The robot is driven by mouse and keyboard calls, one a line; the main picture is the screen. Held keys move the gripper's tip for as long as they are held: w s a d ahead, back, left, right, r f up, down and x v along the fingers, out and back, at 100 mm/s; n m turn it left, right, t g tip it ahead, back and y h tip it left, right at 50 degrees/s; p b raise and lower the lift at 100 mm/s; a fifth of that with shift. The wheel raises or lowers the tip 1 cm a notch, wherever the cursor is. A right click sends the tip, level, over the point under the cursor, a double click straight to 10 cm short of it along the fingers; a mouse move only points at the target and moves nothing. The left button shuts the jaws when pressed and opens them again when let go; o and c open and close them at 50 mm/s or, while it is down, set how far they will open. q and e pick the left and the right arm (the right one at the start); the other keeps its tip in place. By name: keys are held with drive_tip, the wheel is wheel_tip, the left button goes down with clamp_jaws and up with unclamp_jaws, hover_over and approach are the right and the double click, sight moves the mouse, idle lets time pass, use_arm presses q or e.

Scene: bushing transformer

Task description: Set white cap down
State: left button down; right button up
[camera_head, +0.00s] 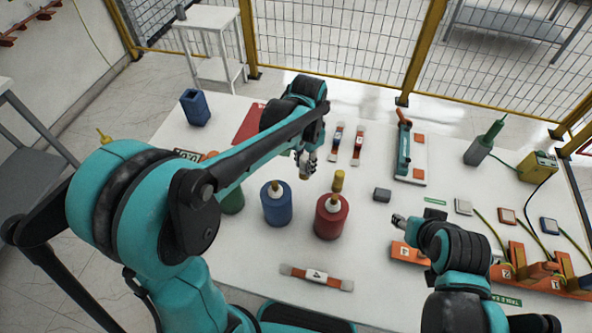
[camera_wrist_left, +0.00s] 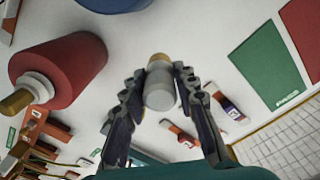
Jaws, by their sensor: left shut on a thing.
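The white cap (camera_wrist_left: 160,92), a pale grey-white cylinder with a brass-coloured end, is between the fingers of my left gripper (camera_wrist_left: 158,84) in the left wrist view. The left gripper is shut on it. In the head view, this gripper (camera_head: 305,167) hangs over the table behind the blue cylinder (camera_head: 276,205) and red cylinder (camera_head: 331,217). The cap is mostly hidden there by the fingers. My right gripper (camera_head: 399,221) is low over the table right of the red cylinder; its jaw opening is unclear.
The white table (camera_head: 235,262) holds a brass-yellow cylinder (camera_head: 338,181), a grey block (camera_head: 382,195) and a labelled orange strip (camera_head: 316,276). A red mat (camera_head: 250,124) lies behind my left arm; a green mat (camera_wrist_left: 264,77) shows in the wrist view. Cabled blocks stand right.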

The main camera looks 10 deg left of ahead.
use_arm(q)
drive_tip(key=w+a+f, duration=0.1)
drive_tip(key=w+a+f+b, duration=0.1)
drive_tip(key=a, duration=0.1)
drive_tip(key=w+a+f, duration=0.1)
drive_tip(key=a, duration=0.1)
drive_tip(key=shift+w+f, duration=0.15)
drive_tip(key=shift+f, duration=0.25)
drive_tip(key=shift+f+b, duration=0.8)
drive_tip(key=shift+f, duration=1.15)
drive_tip(key=shift+f, duration=0.15)
drive_tip(key=c, duration=1.2)
unclamp_jaws()
